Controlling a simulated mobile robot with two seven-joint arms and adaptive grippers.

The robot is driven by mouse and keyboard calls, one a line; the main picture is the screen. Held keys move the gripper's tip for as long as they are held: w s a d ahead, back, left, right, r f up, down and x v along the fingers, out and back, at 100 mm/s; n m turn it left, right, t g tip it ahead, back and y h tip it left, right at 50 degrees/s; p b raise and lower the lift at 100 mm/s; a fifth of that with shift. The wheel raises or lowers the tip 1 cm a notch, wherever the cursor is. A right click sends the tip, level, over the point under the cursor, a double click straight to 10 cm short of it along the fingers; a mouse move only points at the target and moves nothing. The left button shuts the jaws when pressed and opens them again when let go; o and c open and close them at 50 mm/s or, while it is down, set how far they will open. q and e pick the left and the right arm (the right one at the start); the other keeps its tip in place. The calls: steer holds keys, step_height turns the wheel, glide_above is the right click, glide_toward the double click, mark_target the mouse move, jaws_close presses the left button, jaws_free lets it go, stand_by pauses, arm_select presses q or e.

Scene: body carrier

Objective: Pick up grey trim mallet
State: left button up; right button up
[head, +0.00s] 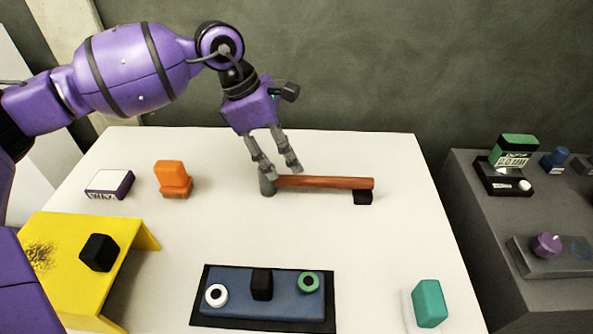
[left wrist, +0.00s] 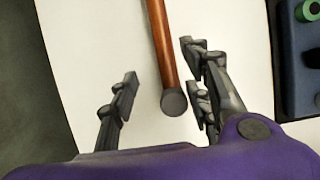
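The grey trim mallet has a grey cylindrical head (head: 267,183) and a long reddish-brown wooden handle (head: 325,183) pointing right in the head view. It lies at the back of the white table, its handle end over a small black block (head: 363,198). My left gripper (head: 281,170) points down just above and behind the head end. In the left wrist view, the mallet's round grey end (left wrist: 174,102) lies between the open fingers of my left gripper (left wrist: 163,86), nearer the right finger. No contact is clear. My right gripper is out of view.
The white table (head: 225,228) also holds an orange stamp-like object (head: 173,177), a white-purple box (head: 109,184), a yellow stand (head: 75,290) with a black block, a blue tray (head: 235,300) and a teal block (head: 429,303). A grey table (head: 480,230) stands right. The table's centre is clear.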

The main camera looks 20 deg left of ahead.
mark_target(292, 176)
arm_select(q)
steer(key=shift+s+d+f, duration=0.1)
steer(key=shift+d+f, duration=0.1)
steer(key=shift+f, duration=0.2)
steer(key=shift+s+d+f, duration=0.1)
steer(key=shift+d+f, duration=0.05)
steer(key=shift+f, duration=0.25)
steer(key=x, duration=0.4)
steer(key=shift+s+f+p, duration=0.25)
steer(key=shift+p, duration=0.15)
steer(key=shift+d+f, duration=0.1)
steer(key=shift+f, duration=0.1)
steer(key=shift+w, duration=0.1)
jaws_close()
steer(key=shift+r, duration=0.15)
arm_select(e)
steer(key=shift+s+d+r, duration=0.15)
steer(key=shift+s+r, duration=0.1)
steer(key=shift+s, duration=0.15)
